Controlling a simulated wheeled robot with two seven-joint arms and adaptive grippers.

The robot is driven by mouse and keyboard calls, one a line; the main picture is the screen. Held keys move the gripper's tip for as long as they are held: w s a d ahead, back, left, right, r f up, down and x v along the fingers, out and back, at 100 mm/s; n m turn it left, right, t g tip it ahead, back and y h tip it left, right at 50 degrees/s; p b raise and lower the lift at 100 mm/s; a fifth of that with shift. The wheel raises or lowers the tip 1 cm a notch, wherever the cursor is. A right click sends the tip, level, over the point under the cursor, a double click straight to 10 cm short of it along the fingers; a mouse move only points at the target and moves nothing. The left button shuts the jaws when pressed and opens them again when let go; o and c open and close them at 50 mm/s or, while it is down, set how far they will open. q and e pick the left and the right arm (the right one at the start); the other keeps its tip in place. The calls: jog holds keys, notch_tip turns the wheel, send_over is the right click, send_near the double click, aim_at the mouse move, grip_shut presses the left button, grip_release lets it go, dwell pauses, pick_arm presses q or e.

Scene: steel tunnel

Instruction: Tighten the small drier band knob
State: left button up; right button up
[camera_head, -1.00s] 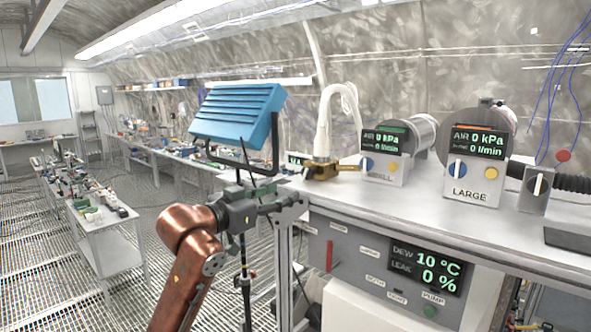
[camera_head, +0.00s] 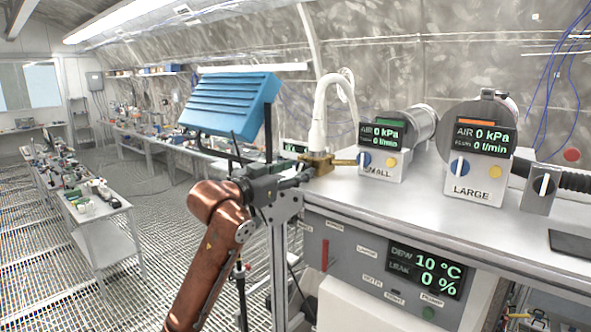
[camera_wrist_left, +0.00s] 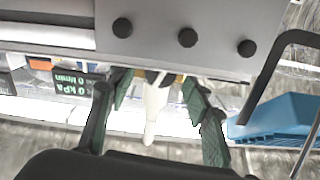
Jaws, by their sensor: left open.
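The small drier is a pale cylinder (camera_head: 422,122) behind a box marked SMALL (camera_head: 380,160), which has a blue dial, a yellow button and a display reading 0 kPa. I cannot make out a band knob on it. A brass fitting (camera_head: 318,163) with a side lever and a white hose (camera_head: 319,120) stands left of the box. My left gripper (camera_head: 300,176) is at the bench's left end, close to the brass fitting; contact is unclear. In the left wrist view its fingers (camera_wrist_left: 155,88) are apart, with the white hose (camera_wrist_left: 153,108) showing between them. My right gripper is not in view.
The LARGE unit (camera_head: 473,178) and a grey switch box (camera_head: 541,190) stand to the right on the steel bench (camera_head: 430,215). A blue slatted panel (camera_head: 233,105) is above my left wrist.

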pick_arm(q)
jog(key=shift+w+f, duration=0.1)
jog(key=shift+w, duration=0.05)
jog(key=shift+c, duration=1.2)
jog(key=c, duration=0.6)
jog(key=shift+c, duration=1.4)
jog(key=shift+m+p, duration=0.85)
jog(key=shift+m, duration=0.55)
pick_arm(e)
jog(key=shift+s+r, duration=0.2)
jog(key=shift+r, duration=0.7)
